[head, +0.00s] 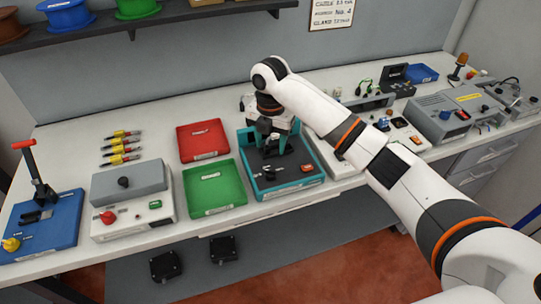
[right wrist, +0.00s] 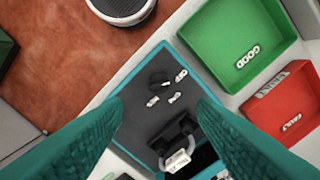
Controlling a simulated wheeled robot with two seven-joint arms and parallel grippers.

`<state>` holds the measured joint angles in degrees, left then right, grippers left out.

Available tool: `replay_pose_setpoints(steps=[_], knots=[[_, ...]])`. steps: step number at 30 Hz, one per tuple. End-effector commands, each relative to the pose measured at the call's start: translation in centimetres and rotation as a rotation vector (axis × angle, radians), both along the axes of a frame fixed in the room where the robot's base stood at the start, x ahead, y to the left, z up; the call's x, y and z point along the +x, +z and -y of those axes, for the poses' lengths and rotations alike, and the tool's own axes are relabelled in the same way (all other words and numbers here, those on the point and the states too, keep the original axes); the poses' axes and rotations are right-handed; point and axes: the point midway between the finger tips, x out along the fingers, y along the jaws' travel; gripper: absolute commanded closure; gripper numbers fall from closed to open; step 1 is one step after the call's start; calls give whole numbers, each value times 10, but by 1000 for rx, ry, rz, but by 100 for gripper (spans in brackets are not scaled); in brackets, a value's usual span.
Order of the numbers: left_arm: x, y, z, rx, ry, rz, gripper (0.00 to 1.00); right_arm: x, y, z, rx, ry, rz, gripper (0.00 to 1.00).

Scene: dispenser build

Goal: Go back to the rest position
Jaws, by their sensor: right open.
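My right gripper (head: 271,148) is over the teal-rimmed station (head: 262,192) on the bench in the head view. In the right wrist view its two teal fingers (right wrist: 160,108) stand wide apart, with nothing held between them. Below them lies the station's dark floor (right wrist: 143,128), with a black knob (right wrist: 160,80) and small white labels. A black piece with a white loop and a white tag (right wrist: 178,158) shows low between the fingers; how far below them it is, I cannot tell. My left gripper is in neither view.
A green tray (head: 214,188) and a red tray (head: 203,141) lie left of the station. A grey box (head: 130,190) and a blue lever press (head: 42,222) stand further left. My right arm spans the panel (head: 350,130) at right. A shelf with spools (head: 137,8) hangs above.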

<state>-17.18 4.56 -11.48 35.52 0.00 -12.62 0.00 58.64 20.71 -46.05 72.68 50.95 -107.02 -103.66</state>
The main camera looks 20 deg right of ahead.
Motion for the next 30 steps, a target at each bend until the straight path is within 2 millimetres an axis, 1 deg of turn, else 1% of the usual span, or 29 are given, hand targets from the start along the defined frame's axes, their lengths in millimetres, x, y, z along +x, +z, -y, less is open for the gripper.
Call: replay_pose_setpoints(steps=[3, 6, 17, 19, 20, 23, 26, 27, 29, 30], knots=[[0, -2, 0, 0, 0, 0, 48, 0, 7, 0, 1, 1, 1, 47], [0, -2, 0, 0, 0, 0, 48, 0, 8, 0, 0, 0, 0, 47], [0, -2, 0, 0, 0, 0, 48, 0, 7, 0, 0, 0, 0, 47], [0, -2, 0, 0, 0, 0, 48, -3, 3, -2, 4, -9, -1, 47], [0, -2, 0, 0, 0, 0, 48, -5, -2, -4, 6, -19, -1, 47], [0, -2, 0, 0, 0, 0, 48, -21, -26, -17, 27, -82, 1, 47], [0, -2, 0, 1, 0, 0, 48, -50, -60, -37, 70, -211, 9, 47], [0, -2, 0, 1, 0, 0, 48, -63, -74, -44, 92, -279, 12, 47], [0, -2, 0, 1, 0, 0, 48, -84, -91, -53, 127, -391, 19, 47], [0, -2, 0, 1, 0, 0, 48, -98, -101, -59, 152, -471, 21, 47]])
